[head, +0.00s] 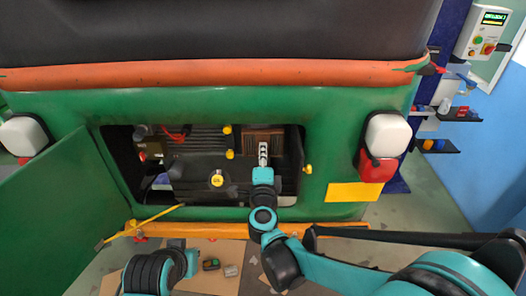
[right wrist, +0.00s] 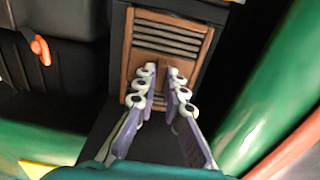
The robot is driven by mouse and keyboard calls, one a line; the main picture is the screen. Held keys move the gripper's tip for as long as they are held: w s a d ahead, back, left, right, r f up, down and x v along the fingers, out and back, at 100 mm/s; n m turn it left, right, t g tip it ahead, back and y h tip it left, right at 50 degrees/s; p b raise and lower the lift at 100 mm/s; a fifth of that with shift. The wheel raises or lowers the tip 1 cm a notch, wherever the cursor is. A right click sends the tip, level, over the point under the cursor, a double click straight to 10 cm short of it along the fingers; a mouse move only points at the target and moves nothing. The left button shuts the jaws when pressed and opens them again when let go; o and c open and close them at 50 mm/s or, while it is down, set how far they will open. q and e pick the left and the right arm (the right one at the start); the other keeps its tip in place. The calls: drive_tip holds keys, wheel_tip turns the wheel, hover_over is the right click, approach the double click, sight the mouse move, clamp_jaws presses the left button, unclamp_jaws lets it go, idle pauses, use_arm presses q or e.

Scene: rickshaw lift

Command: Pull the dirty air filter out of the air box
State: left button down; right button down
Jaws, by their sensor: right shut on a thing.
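The dirty air filter (head: 255,138) is a brown-framed panel with dark slats, seen in the upper right of the engine bay. In the right wrist view the filter (right wrist: 180,33) sits inside the black rim of the air box (right wrist: 208,60). My right gripper (head: 264,148) reaches into the bay in front of the filter. In the right wrist view its fingertips (right wrist: 162,72) are close together at the lower middle of the filter face, shut on a part of it that they mostly hide.
The green rickshaw body frames the bay opening, with an open green panel (head: 45,215) on the left. A yellow cap (head: 217,179) and yellow knobs (head: 308,169) stand near my right arm. An orange bar (head: 215,231) crosses below. Small items (head: 211,264) lie on the floor mat.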

drive_tip(key=shift+s, duration=0.15)
drive_tip(key=s, duration=0.4)
drive_tip(key=shift+s, duration=0.4)
drive_tip(key=shift+f, duration=0.15)
